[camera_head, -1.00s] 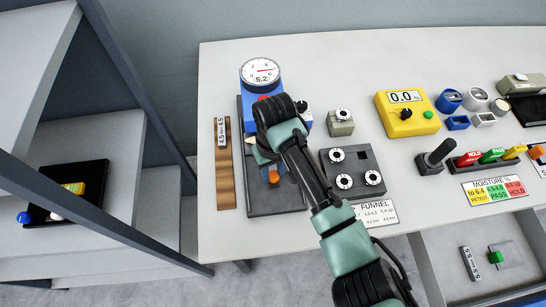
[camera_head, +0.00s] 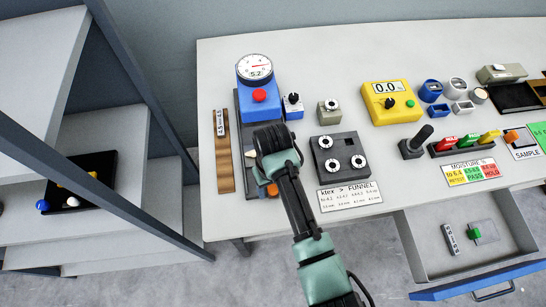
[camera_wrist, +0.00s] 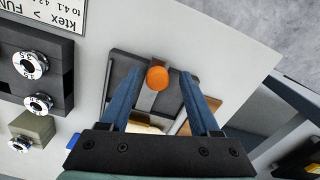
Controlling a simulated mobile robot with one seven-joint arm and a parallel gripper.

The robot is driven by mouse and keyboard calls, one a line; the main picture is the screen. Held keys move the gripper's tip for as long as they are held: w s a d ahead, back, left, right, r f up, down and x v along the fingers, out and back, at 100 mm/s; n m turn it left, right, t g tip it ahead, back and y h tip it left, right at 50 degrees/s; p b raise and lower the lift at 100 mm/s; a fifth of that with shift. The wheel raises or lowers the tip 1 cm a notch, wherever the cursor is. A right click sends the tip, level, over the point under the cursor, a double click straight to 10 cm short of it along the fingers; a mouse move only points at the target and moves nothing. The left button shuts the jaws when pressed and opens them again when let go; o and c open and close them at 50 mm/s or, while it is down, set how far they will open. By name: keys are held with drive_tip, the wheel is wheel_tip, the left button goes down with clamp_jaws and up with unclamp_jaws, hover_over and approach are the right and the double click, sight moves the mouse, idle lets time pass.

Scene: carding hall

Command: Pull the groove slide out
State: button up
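The groove slide appears to be the light grey strip with an orange knob (camera_wrist: 157,77) at the front of the dark base (camera_wrist: 122,68) of the blue gauge device (camera_head: 258,99). In the head view the orange knob (camera_head: 272,190) shows partly beside my gripper. My gripper (camera_wrist: 161,82) is open in the wrist view, with one blue finger on each side of the knob and gaps visible. It seems not to touch the knob; its height above it is hard to tell. In the head view my gripper hides much of the slide.
A wooden strip with a 4.5 label (camera_head: 224,155) lies left of the base. A dark block with several white dials (camera_head: 340,157) and a funnel card (camera_head: 349,195) are to the right. An open drawer (camera_head: 425,262) juts out at the front right. Shelving stands left.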

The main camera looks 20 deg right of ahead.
drive_tip(key=shift+w+d+r, duration=0.1)
drive_tip(key=shift+r, duration=0.05)
drive_tip(key=shift+r, duration=0.3)
wheel_tip(320, 180, up, 12)
drive_tip(key=p, duration=0.1)
idle(0.7)
